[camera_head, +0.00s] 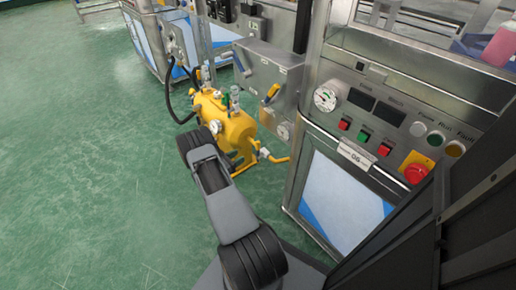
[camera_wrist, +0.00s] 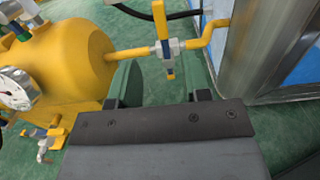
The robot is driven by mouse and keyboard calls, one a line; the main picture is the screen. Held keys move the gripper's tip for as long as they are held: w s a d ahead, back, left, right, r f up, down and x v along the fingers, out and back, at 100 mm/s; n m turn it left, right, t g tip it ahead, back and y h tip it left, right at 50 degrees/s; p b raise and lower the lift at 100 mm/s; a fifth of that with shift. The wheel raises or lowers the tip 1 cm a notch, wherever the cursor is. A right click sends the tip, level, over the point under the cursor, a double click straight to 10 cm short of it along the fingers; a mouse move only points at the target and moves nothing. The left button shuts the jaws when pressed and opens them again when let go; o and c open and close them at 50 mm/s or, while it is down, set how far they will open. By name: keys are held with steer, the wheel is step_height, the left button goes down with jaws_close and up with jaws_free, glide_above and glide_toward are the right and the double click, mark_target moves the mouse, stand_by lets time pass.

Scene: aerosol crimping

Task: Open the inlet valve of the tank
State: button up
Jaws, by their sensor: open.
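The yellow tank (camera_head: 232,126) stands on the floor beside the machine; its rounded end fills the left of the wrist view (camera_wrist: 75,45). A yellow pipe (camera_wrist: 127,53) runs from that end to a metal valve (camera_wrist: 170,47) with a yellow lever handle (camera_wrist: 160,20). The lever lies across the pipe. The valve also shows small in the head view (camera_head: 264,153). My gripper (camera_wrist: 158,78) is open and empty, its two green fingers pointing toward the valve, apparently still short of it. In the head view my arm hides the gripper.
A pressure gauge (camera_wrist: 17,88) and another yellow-handled valve (camera_wrist: 55,135) are on the tank's left side in the wrist view. A metal cabinet post (camera_wrist: 265,50) stands right of the pipe. The control panel (camera_head: 385,120) is at right. Green floor at left is clear.

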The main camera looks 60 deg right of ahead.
mark_target(257, 146)
steer(key=b+x, duration=0.2)
steer(key=x, duration=1)
steer(key=shift+s+d+b, duration=0.1)
steer(key=shift+d+b, duration=0.05)
steer(key=shift+b, duration=0.25)
jaws_close()
